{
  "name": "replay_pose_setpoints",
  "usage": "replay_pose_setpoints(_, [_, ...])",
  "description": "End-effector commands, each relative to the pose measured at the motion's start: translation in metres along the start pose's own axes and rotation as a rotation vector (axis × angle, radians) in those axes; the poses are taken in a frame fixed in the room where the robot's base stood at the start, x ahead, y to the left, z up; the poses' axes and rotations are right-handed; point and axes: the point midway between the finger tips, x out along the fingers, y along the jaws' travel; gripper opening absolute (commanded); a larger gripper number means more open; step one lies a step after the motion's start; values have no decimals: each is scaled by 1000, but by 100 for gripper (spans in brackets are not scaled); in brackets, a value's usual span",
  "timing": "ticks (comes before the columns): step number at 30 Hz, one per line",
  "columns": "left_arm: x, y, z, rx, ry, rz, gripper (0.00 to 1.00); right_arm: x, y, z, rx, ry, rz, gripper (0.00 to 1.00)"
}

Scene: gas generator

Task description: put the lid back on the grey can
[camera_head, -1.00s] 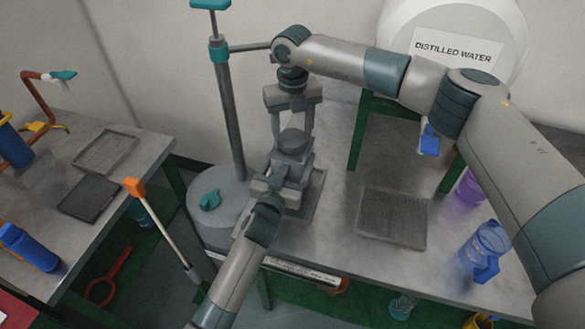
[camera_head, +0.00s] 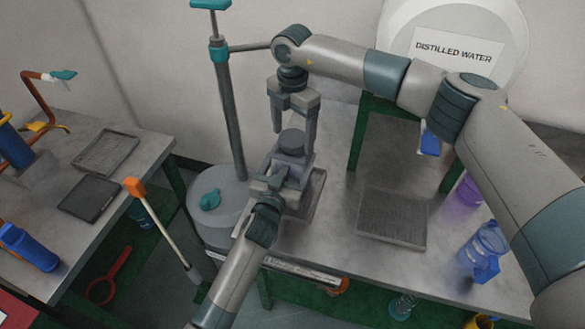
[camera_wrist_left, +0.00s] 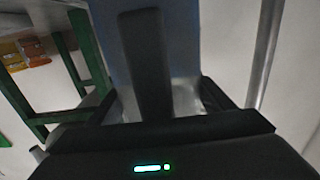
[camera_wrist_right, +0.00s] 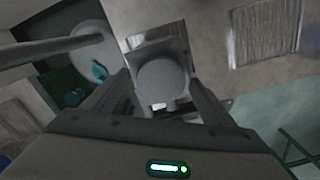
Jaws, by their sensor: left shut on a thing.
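The grey can (camera_head: 297,160) stands at the near left of the right-hand table, partly hidden by my grippers. A round dark grey lid (camera_head: 292,142) sits on its top, apparently level; whether it is fully seated I cannot tell. In the right wrist view the lid (camera_wrist_right: 163,82) lies between the spread fingers, apart from them. My right gripper (camera_head: 293,133) is open, pointing down above the lid. My left gripper (camera_head: 284,177) comes from the near side, shut on the can's body. The blue-grey surface of the can (camera_wrist_left: 185,40) fills the middle of the left wrist view.
An empty tray (camera_head: 393,217) and a blue bottle (camera_head: 484,250) are to the right. A distilled water tank (camera_head: 455,30) is behind. Table between is clear.

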Motion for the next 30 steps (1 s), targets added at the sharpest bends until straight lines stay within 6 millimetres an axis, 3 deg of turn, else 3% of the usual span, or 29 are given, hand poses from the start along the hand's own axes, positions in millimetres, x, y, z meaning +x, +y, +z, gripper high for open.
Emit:
replay_pose_setpoints(14, [0,0,1,0,-1,-1,12,-8,0,0,-3,1,-1,77])
replay_pose_setpoints(20, [0,0,1,0,-1,-1,12,-33,0,0,-3,0,-1,77])
replay_pose_setpoints(30, [0,-1,1,0,-1,-1,12,-92,0,0,-3,0,0,77])
